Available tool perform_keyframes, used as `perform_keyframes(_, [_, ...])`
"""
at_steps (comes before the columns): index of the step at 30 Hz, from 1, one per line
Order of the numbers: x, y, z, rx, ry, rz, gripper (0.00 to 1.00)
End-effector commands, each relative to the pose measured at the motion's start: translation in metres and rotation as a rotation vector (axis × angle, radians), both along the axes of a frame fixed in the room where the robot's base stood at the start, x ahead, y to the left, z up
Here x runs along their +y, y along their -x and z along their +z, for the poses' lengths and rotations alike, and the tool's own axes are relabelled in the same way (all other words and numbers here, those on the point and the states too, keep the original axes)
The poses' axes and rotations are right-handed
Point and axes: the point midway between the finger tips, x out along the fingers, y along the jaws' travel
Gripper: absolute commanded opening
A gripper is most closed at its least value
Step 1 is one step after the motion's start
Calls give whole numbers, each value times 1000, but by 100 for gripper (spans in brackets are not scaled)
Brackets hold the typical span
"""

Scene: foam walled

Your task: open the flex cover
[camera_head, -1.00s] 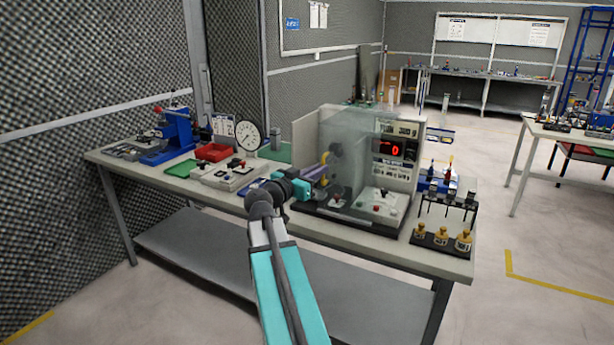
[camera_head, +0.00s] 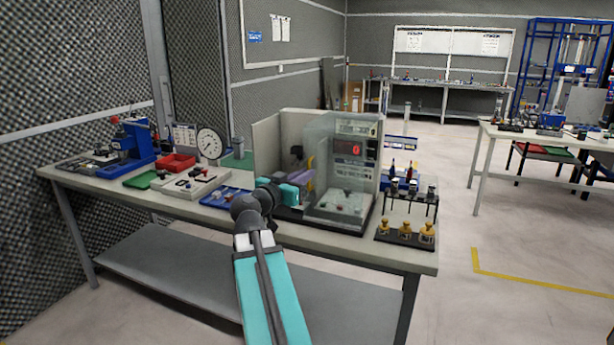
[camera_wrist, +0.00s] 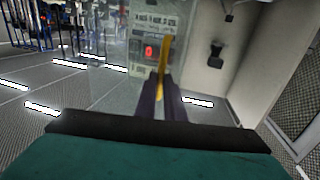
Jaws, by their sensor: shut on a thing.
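The flex cover (camera_head: 322,150) is a clear, see-through panel on the bench-top machine (camera_head: 358,130) with the red digital display. It stands upright in front of the machine's right part, and the left part beside the white side wall shows uncovered. My gripper (camera_head: 308,176) is at the cover's left edge, its purple fingers shut on the yellow handle (camera_head: 310,163). In the wrist view the yellow handle (camera_wrist: 164,65) stands upright between the fingers (camera_wrist: 162,95). The display shows through the clear panel to the left. The fingers hide the handle's lower end.
The white side wall (camera_head: 266,148) stands left of the handle. A dial gauge (camera_head: 210,144), red tray (camera_head: 178,163) and blue tray (camera_head: 222,197) are on the bench to the left. A rack with brass weights (camera_head: 405,230) stands at the right front. The floor to the right is clear.

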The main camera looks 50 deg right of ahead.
Motion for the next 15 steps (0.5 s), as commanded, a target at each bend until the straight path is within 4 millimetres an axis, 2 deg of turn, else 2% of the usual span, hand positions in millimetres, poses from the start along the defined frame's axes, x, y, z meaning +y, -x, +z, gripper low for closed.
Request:
perform_keyframes(1, [2,1,-4,-2,-8,-3,0])
perform_keyframes(2, [2,1,-4,-2,-8,-3,11])
perform_keyframes(5, [1,2,-3,-2,-6,-3,28])
perform_keyframes(15, [-1,3,-1,-1,-2,-5,28])
